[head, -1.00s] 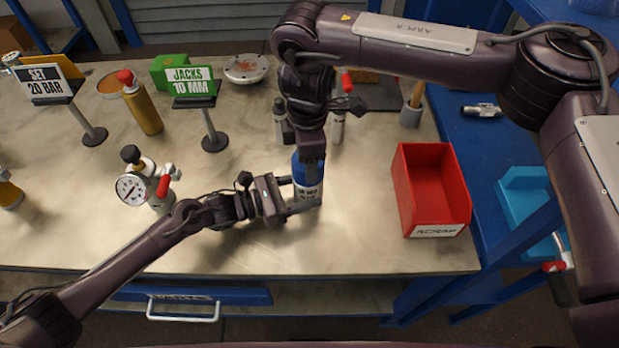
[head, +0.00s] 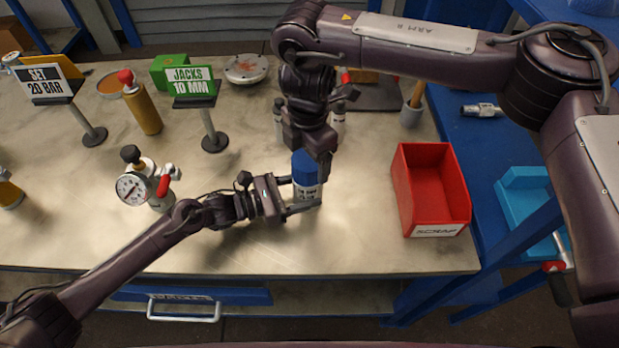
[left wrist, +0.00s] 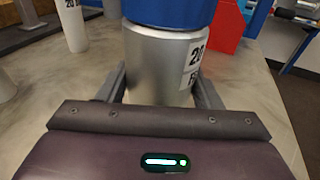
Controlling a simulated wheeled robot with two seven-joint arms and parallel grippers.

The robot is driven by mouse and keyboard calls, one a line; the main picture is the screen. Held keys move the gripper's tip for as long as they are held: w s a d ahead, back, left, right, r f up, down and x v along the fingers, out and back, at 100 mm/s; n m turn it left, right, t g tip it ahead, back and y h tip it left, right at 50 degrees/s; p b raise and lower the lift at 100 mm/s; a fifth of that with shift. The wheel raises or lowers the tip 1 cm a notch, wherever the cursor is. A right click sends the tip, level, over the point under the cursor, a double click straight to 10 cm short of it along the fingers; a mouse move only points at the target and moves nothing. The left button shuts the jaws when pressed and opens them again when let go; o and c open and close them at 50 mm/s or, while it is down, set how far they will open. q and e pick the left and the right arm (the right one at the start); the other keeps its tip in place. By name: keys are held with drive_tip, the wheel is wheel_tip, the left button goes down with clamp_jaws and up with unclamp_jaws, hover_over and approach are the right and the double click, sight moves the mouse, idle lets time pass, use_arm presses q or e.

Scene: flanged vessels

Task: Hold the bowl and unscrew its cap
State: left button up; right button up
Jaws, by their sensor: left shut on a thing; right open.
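The bowl is a silver cylinder with a white label (head: 306,192), upright on the bench. It also shows in the left wrist view (left wrist: 155,68). Its blue cap (head: 302,162) sits on top and also shows in the left wrist view (left wrist: 172,10). My left gripper (head: 304,196) is shut on the silver bowl, one finger on each side, below the cap. My right gripper (head: 318,158) points down at the cap from above and is open. One finger shows by the cap's right side; whether it touches cannot be told.
A red scrap bin (head: 432,190) stands to the right. A gauge fitting (head: 146,184) stands to the left. White-labelled cylinders (head: 338,122) stand close behind my right gripper. A green sign (head: 190,85) stands back left. The bench front is clear.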

drive_tip(key=m, duration=0.3)
drive_tip(key=shift+m, duration=0.3)
drive_tip(key=m, duration=0.4)
drive_tip(key=shift+m, duration=0.3)
drive_tip(key=m, duration=0.4)
drive_tip(key=shift+m, duration=0.3)
use_arm(q)
drive_tip(key=shift+f, duration=0.1)
use_arm(e)
drive_tip(key=m, duration=0.4)
drive_tip(key=c, duration=1)
use_arm(q)
drive_tip(key=shift+s, duration=0.1)
use_arm(e)
drive_tip(key=n, duration=0.5)
drive_tip(key=shift+n, duration=0.3)
drive_tip(key=n, duration=0.7)
drive_tip(key=shift+n, duration=0.4)
